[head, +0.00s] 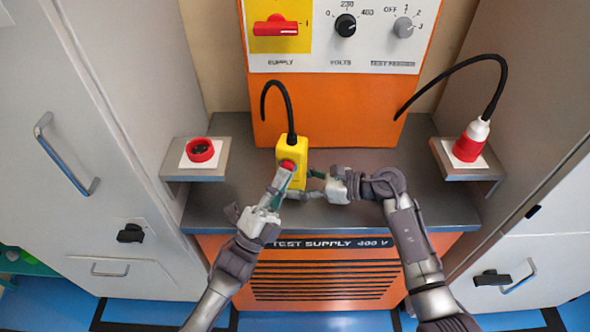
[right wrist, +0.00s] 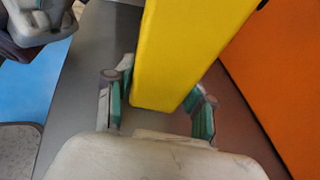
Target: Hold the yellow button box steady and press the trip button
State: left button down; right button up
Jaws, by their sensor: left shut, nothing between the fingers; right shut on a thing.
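The yellow button box (head: 291,150) stands upright on the grey bench top, with a black cable rising from its top. Its red button (head: 287,165) is on the front face, partly covered by my left gripper. My left gripper (head: 285,171) is shut and empty, its fingertips at the red button; whether the button is pushed in cannot be told. My right gripper (head: 307,183) is shut on the lower part of the box from the right. In the right wrist view the yellow box (right wrist: 185,50) sits between the two green-padded fingers (right wrist: 157,108).
The orange test supply cabinet (head: 330,110) stands behind, with a red supply switch (head: 275,27) and two knobs. A red socket (head: 201,151) is on the left shelf; a red and white plug (head: 470,142) is on the right shelf. Grey cabinets flank both sides.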

pick_arm(q)
jog(key=shift+w, duration=0.1)
dwell(0.6)
jog(key=shift+w+d, duration=0.1)
jog(key=shift+w, duration=0.3)
jog(key=shift+s, duration=0.45)
jog(key=s+a, duration=0.2)
jog(key=s, duration=0.3)
jog(key=shift+s, duration=0.4)
dwell(0.6)
pick_arm(e)
jog(key=o, duration=0.9)
